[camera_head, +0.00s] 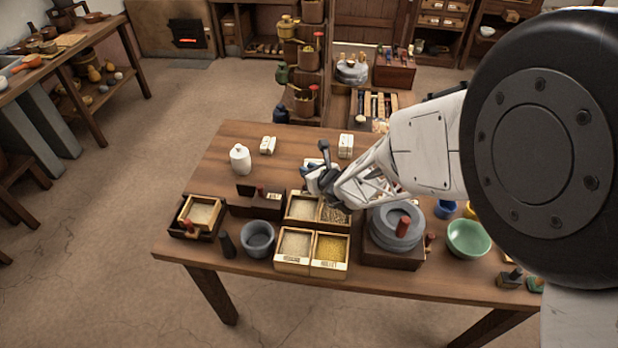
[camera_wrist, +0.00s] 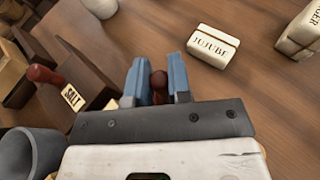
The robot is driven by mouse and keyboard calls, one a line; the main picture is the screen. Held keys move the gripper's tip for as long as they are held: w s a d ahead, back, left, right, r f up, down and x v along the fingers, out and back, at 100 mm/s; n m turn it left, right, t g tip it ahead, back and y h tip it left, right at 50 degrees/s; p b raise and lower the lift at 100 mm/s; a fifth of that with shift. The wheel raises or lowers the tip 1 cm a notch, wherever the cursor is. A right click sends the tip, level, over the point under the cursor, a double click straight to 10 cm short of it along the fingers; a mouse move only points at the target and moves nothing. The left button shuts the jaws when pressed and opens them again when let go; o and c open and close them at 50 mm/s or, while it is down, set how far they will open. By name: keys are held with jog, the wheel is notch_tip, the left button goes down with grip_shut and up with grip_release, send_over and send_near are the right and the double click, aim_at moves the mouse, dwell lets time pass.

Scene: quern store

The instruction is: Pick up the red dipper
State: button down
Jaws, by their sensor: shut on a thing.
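My gripper (camera_wrist: 159,66) is shut, its two blue fingers closed around a dark red rounded end, which I take to be the red dipper (camera_wrist: 158,84). Only that end shows between the fingers; the rest is hidden, and I cannot tell how high it is above the table. In the head view my gripper (camera_head: 318,178) is over the middle of the table, just behind the grain boxes, and what it holds does not show clearly there.
A dark box labelled SALT (camera_wrist: 72,95) with a dark red handle (camera_wrist: 40,73) stands left of my fingers. The JUJUBE packet (camera_wrist: 214,46) lies to the right. Grain boxes (camera_head: 330,270), a stone quern (camera_head: 397,225) and a green bowl (camera_head: 469,240) crowd the front. The table's back left is clearer.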

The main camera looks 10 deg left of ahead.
jog(key=shift+r, duration=0.15)
notch_tip(320, 180, up, 10)
jog(key=shift+f, duration=0.15)
dwell(0.3)
